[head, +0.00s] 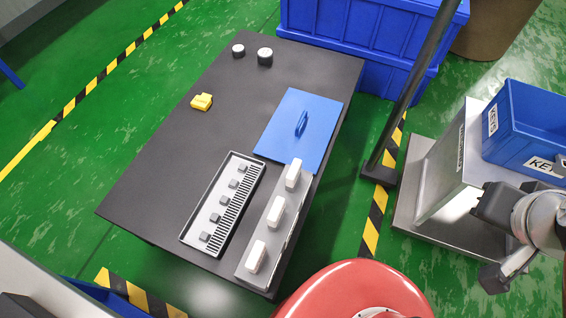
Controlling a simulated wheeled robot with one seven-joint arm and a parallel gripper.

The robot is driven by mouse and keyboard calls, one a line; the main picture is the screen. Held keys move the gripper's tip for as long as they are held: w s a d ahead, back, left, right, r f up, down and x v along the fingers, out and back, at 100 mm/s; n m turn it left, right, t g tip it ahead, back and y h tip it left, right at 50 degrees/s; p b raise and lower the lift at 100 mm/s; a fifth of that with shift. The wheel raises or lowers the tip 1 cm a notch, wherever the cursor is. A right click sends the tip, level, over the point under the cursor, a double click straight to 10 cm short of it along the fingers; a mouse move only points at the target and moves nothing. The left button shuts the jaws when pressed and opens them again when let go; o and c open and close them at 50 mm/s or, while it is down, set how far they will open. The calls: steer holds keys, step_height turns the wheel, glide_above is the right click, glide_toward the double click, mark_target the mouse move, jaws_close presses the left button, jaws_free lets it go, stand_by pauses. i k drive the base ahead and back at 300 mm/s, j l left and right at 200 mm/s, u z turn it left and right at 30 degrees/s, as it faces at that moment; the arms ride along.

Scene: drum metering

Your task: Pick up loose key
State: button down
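I cannot make out a separate loose key for certain. A blue bin (541,112) labelled "KEYS" stands on a metal cart at the right; its inside is only partly visible. On the dark table, a long tray (190,238) holds several small grey blocks (215,217) beside a row of slots. My gripper (497,276) is at the lower right, in front of the cart and below the bin, well away from the table. Its fingers are too unclear to tell open from shut.
The dark table (160,150) also bears a blue panel with a handle (285,112), a yellow object (202,101), two round white-topped pieces (265,56) and a metal strip with white blocks (276,211). A dark post (408,90) stands between table and cart (440,178).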

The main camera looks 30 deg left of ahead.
mark_target(204, 237)
steer(key=l+u, duration=0.1)
steer(key=u, duration=3.2)
